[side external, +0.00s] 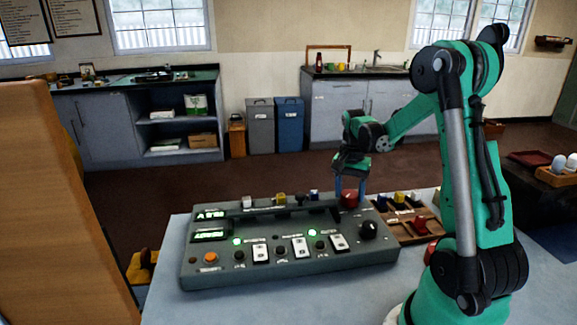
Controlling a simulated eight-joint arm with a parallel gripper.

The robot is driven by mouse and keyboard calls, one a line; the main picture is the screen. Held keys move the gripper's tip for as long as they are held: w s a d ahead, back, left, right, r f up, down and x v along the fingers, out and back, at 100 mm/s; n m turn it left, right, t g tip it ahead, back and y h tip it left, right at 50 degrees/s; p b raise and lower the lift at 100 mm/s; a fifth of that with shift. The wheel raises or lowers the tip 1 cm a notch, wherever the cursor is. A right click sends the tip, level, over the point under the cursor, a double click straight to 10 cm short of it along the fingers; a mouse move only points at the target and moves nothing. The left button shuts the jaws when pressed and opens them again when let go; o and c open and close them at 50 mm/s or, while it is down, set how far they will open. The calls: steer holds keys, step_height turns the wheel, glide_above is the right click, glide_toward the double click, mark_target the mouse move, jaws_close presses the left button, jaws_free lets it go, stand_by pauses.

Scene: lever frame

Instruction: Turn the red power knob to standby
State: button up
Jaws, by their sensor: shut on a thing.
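The red power knob (349,199) sits at the back right of the grey control panel (300,269). My gripper (350,192) points down over it from above. Its fingers are shut on the red knob, one on each side. The knob's upper part is partly hidden by the fingers. Any marking for standby beside the knob is too small to read.
The panel carries a black knob (369,230), an orange button (210,258), white switches and small coloured sliders along its back. A wooden tray (408,228) with coloured pieces lies to the right. A wooden board (60,200) stands at left. Bare tabletop (250,307) shows in front.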

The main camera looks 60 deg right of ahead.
mark_target(348, 193)
stand_by(0.3)
steer(key=o, duration=1.3)
steer(key=shift+w+r, duration=0.15)
steer(key=shift+r, duration=2.7)
steer(key=a+r+n+t, duration=0.1)
steer(key=a+n+t, duration=0.1)
steer(key=a+n, duration=0.3)
steer(key=w+a+r+n+t, duration=0.1)
steer(key=a+n+t, duration=0.2)
steer(key=a+n, duration=0.3)
steer(key=a+r+n+t, duration=0.1)
steer(key=a+n, duration=0.4)
steer(key=a, duration=0.8)
steer(key=shift+w+a+r+t, duration=0.1)
steer(key=shift+w+a+t, duration=0.15)
steer(key=shift+t, duration=0.65)
